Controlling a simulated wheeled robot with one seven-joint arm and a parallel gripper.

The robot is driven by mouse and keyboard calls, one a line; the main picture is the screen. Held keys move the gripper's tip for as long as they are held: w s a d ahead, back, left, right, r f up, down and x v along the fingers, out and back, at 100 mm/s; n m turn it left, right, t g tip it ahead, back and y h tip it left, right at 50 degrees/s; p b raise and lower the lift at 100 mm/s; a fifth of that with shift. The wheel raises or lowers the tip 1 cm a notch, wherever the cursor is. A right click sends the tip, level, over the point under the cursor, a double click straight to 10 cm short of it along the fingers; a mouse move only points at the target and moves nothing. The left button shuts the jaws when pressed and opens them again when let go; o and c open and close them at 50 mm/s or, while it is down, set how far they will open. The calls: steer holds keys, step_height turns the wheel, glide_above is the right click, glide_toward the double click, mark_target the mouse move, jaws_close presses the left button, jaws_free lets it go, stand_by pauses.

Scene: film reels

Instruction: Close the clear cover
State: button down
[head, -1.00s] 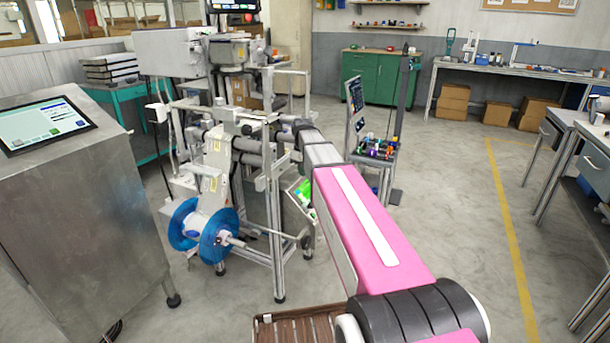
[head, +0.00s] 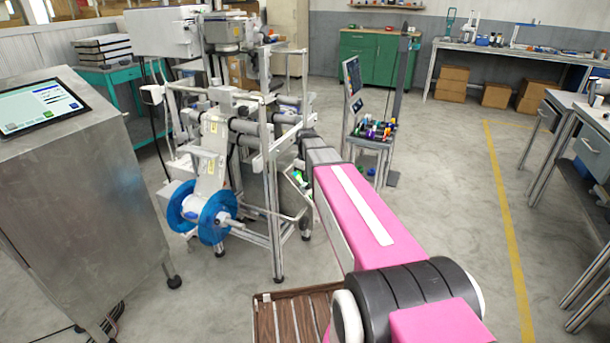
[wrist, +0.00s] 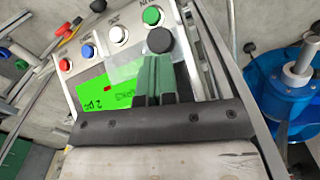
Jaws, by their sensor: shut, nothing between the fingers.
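In the wrist view, my gripper (wrist: 155,80) is shut, with its green fingers over a control panel and nothing visible between them. A pale see-through patch (wrist: 124,68), likely the clear cover, lies beside the fingers over part of the panel and the green display (wrist: 100,95). Its outline is faint, and I cannot tell its tilt or whether the fingers touch it. A black knob (wrist: 160,40) shows just beyond the fingertips. Beside it are green (wrist: 152,15), white (wrist: 118,36), blue (wrist: 88,51) and red (wrist: 66,65) buttons. In the head view my arm hides the gripper and most of the panel.
The film machine's frame (head: 272,200) stands left of my arm, with a blue reel (head: 215,213) low at its front. A steel cabinet (head: 85,190) with a touchscreen (head: 38,106) is at the left. A small stand (head: 372,140) is beyond the arm. Open floor lies to the right.

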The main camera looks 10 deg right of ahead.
steer(key=shift+s+d+f, duration=0.4)
steer(key=shift+d+f, duration=0.15)
steer(key=shift+f, duration=0.15)
steer(key=shift+s+d+f, duration=0.45)
steer(key=shift+d+f, duration=0.05)
steer(key=shift+f, duration=0.15)
steer(key=shift+s+d+f, duration=0.4)
steer(key=shift+d+f, duration=0.15)
steer(key=shift+f, duration=0.15)
steer(key=w+a+r, duration=0.2)
steer(key=r, duration=0.1)
steer(key=shift+w+r, duration=0.1)
steer(key=shift+w, duration=0.25)
step_height(320, 180, up, 10)
steer(key=s+a+f+m, duration=0.1)
steer(key=s+f+m, duration=0.2)
steer(key=s+f, duration=0.5)
steer(key=s+f+m, duration=0.4)
steer(key=s+f, duration=0.4)
steer(key=s, duration=0.5)
steer(key=shift+s+a+f+m, duration=0.15)
steer(key=shift+a+f+m, duration=0.15)
steer(key=shift+a+f, duration=0.1)
